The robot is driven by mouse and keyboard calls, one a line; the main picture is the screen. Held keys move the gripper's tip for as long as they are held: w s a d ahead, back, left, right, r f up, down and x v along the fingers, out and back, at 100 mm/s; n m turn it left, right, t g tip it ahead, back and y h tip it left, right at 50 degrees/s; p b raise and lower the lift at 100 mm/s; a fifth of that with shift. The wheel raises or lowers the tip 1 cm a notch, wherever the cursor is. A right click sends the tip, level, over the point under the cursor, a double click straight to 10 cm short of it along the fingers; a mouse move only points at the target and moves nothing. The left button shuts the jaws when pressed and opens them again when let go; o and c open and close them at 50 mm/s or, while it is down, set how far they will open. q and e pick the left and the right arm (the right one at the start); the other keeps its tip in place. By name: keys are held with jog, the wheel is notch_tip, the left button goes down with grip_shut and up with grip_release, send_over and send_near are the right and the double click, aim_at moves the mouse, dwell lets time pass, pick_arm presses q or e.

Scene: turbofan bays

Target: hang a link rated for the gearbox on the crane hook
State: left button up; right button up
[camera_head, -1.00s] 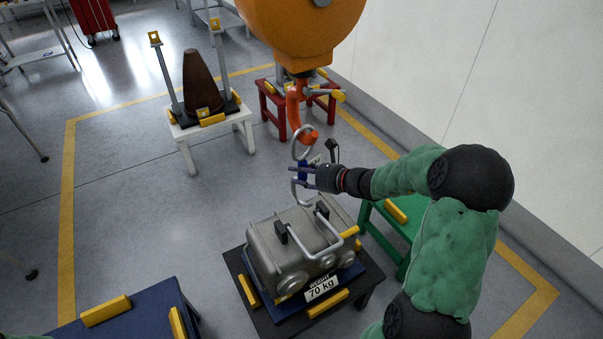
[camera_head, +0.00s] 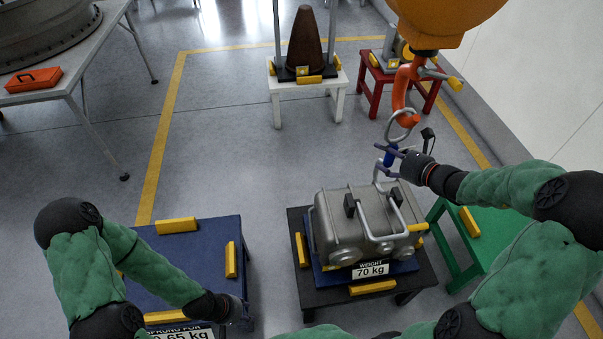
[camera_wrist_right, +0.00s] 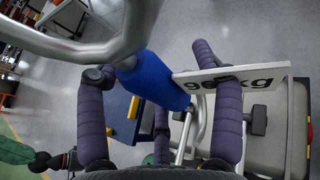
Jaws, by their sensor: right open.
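The orange crane hook (camera_head: 402,88) hangs below the round orange crane body (camera_head: 440,20). A link with a blue body (camera_head: 390,155) hangs upright under it, its upper grey ring (camera_head: 402,122) at the hook tip. The link's lower grey hook is just above the gearbox (camera_head: 350,225), a grey casing signed 70 kg. In the right wrist view, the blue body (camera_wrist_right: 155,82) is between the spread purple fingers of my right gripper (camera_wrist_right: 160,115). A white tag (camera_wrist_right: 240,78) ending in "kg" is beside it, partly hidden. My left gripper (camera_head: 235,312) is low at the blue table; its jaws are unclear.
The blue table (camera_head: 205,260) carries yellow blocks and a sign (camera_head: 185,332) reading 65 kg, partly cut off. A green table (camera_head: 490,235) stands right of the gearbox stand. White (camera_head: 335,100) and red (camera_head: 375,80) stools stand behind. Floor between them is clear.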

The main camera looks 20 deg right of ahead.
aim_at(394, 148)
jog(key=r+p, duration=0.1)
jog(key=r, duration=0.1)
jog(key=s+r+p, duration=0.1)
jog(key=r+p, duration=0.1)
jog(key=shift+r, duration=0.15)
jog(key=s+a+r+p, duration=0.1)
jog(key=s+a+p, duration=0.1)
jog(key=s, duration=1.1)
jog(key=w+a+f+n+g+y+p, duration=0.2)
jog(key=w+a+f+n+y, duration=0.15)
jog(key=w+a, duration=0.8)
jog(key=w+a+f+n+g+y+p, duration=0.1)
jog(key=a+f, duration=0.1)
jog(key=a, duration=0.7)
jog(key=w+a+f+n+g+y+p, duration=0.1)
jog(key=a+f+n+g, duration=0.1)
jog(key=a, duration=0.7)
jog(key=shift+w+f+y, duration=0.25)
jog(key=shift+f+y, duration=0.1)
jog(key=shift+f, duration=0.05)
jog(key=shift+a, duration=0.1)
